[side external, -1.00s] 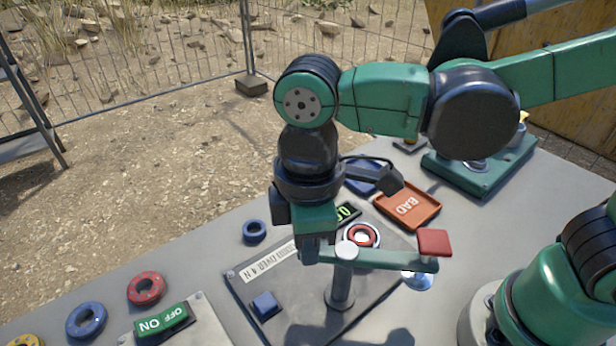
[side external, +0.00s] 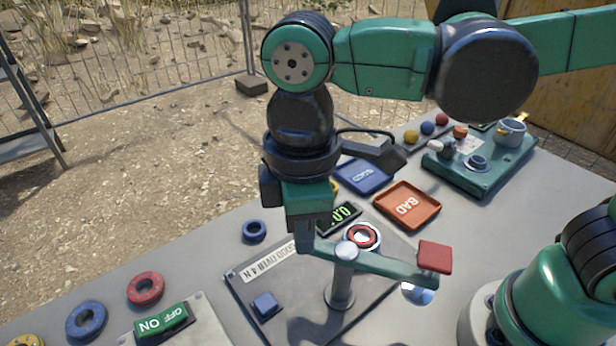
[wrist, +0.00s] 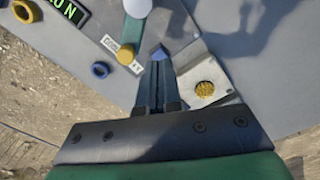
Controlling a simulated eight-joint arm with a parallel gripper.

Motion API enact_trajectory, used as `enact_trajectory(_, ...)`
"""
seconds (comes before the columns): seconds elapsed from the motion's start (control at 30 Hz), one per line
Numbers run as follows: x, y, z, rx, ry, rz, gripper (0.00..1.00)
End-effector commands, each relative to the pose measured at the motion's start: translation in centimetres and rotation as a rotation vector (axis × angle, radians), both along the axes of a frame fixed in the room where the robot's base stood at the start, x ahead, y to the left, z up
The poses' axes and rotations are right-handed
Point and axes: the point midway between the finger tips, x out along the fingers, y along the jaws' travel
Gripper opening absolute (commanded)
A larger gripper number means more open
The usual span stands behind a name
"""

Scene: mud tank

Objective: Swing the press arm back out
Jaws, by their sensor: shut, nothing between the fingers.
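The press arm (side external: 388,265) is a green bar on a grey post with a pale round cap. A red block (side external: 434,257) sits on its right end, which reaches over the right edge of the base plate. A red ring with a white centre (side external: 361,237) lies on a round pad behind the bar, clear of the block. My gripper (side external: 304,246) is shut and empty, pointing down at the bar's short left end. In the wrist view my fingers (wrist: 157,65) are beside that short end (wrist: 125,53). I cannot tell whether they touch.
A blue button (side external: 265,304) and a lit display (side external: 345,214) are on the plate. An orange BAD tray (side external: 407,205) and a blue tray (side external: 362,176) lie behind.

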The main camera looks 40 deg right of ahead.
Motion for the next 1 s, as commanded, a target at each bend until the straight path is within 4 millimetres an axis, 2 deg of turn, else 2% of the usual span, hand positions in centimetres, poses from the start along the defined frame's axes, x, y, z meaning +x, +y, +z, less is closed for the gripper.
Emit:
enact_trajectory(0.43,0.0,0.0,3.8,0.000,0.000,0.000,0.00)
enact_trajectory(0.83,0.0,-0.1,4.2,0.002,-0.002,-0.006,0.00)
enact_trajectory(0.93,0.8,-1.5,3.8,0.030,-0.037,-0.084,0.00)
enact_trajectory(1.0,1.9,-3.6,3.1,0.073,-0.094,-0.210,0.00)
